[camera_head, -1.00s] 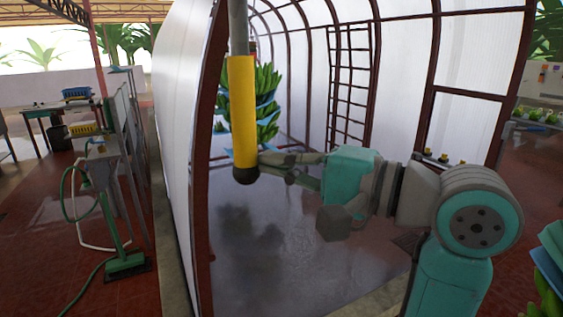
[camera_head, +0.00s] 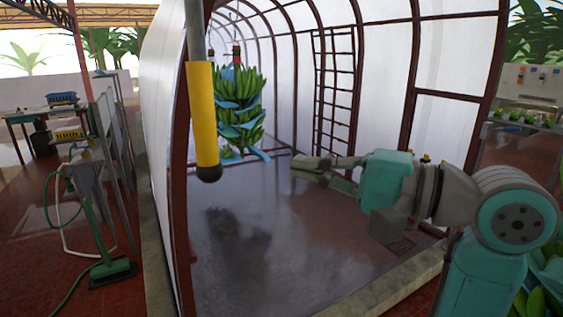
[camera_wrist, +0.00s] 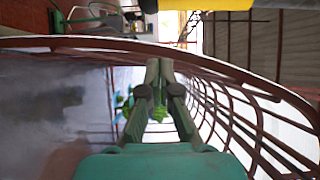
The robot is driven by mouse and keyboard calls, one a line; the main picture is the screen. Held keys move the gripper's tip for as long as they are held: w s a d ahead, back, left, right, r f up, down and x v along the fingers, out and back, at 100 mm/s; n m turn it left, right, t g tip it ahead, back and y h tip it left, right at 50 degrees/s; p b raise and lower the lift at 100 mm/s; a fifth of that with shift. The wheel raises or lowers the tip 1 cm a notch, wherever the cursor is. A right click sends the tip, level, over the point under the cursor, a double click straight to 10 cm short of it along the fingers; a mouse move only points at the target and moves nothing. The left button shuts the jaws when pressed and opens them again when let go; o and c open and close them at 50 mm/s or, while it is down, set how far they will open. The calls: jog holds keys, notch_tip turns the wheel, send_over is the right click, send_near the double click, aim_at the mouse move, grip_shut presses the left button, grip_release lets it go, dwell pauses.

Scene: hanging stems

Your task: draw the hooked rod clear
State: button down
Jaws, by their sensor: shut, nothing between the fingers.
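The rod (camera_head: 203,115) hangs upright at the left of the head view, with a grey shaft, a yellow sleeve and a dark round knob at its lower end. Its upper end is out of frame, so no hook shows. Yellow and grey lengths, likely this rod (camera_wrist: 200,4), cross the top edge of the wrist view. My gripper (camera_head: 306,168) points left in the head view, with a clear gap between it and the rod. In the wrist view its fingers (camera_wrist: 159,66) meet at the tips, shut and empty.
A banana bunch (camera_head: 238,115) with blue sheets hangs inside the arched tunnel frame. A ladder-like rack (camera_head: 333,95) stands against the tunnel's far wall. A low kerb (camera_head: 375,285) edges the wet floor. A green stand with a hose (camera_head: 108,250) is outside at left.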

jog(key=v, duration=0.3)
jog(key=shift+s+d, duration=0.1)
jog(key=shift+d, duration=0.05)
